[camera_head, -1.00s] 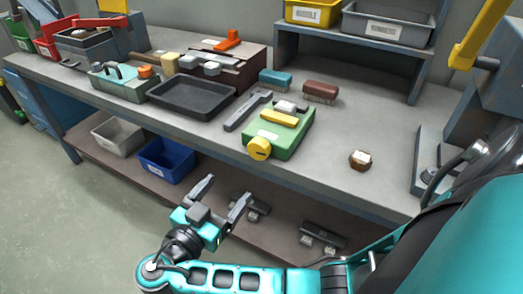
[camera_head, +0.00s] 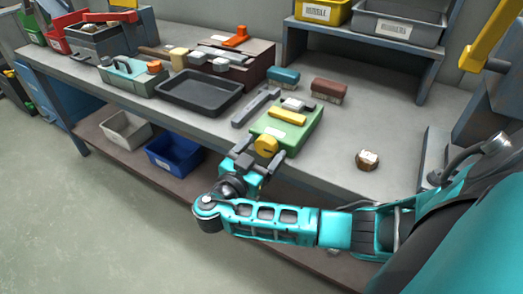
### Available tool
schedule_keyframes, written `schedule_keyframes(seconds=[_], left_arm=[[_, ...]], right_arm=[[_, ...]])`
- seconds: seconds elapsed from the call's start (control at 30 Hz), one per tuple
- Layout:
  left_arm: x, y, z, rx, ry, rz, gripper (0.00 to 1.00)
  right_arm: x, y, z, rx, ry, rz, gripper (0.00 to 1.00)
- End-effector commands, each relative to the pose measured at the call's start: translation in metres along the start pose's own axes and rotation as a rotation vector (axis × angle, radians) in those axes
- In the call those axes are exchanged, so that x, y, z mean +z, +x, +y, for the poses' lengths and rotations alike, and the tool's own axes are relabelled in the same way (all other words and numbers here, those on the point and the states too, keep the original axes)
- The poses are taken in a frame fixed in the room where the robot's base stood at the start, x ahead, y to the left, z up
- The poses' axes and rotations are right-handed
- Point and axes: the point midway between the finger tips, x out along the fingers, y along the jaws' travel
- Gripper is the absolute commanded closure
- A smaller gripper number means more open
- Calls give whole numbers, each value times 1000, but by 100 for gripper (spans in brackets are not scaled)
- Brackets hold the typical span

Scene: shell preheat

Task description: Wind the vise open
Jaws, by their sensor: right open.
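The green vise (camera_head: 291,128) sits at the front edge of the bench, with a yellow bar and grey parts on top. Its round yellow knob (camera_head: 266,146) faces out over the front edge. My right gripper (camera_head: 257,156) is open, its fingers pointing up at the knob, one to its left and one at its lower right. It looks very close to the knob, but I cannot tell whether the fingers touch it. My left gripper is out of view.
A dark tray (camera_head: 199,92) and a grey wrench-like tool (camera_head: 255,107) lie left of the vise. Teal (camera_head: 284,76) and brown (camera_head: 328,90) brushes lie behind it. A brown-sided nut-like piece (camera_head: 367,160) sits right, with bare bench around it. A blue bin (camera_head: 174,154) stands below.

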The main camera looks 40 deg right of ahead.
Motion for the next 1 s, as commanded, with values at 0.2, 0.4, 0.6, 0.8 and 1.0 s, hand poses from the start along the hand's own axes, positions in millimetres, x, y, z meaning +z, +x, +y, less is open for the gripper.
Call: schedule_keyframes(seconds=[0.2, 0.4, 0.6, 0.8, 1.0], left_arm=[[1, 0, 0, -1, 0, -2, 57], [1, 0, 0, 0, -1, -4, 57], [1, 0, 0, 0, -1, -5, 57], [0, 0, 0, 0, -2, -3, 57], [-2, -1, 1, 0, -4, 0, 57]], right_arm=[[0, 0, 0, 0, 0, 0, 17], [0, 0, 0, 0, -1, 1, 35], [0, 0, 0, 0, -1, 0, 54], [0, 0, 0, 0, -1, 0, 72], [0, 0, 0, 0, -20, 0, 72]])
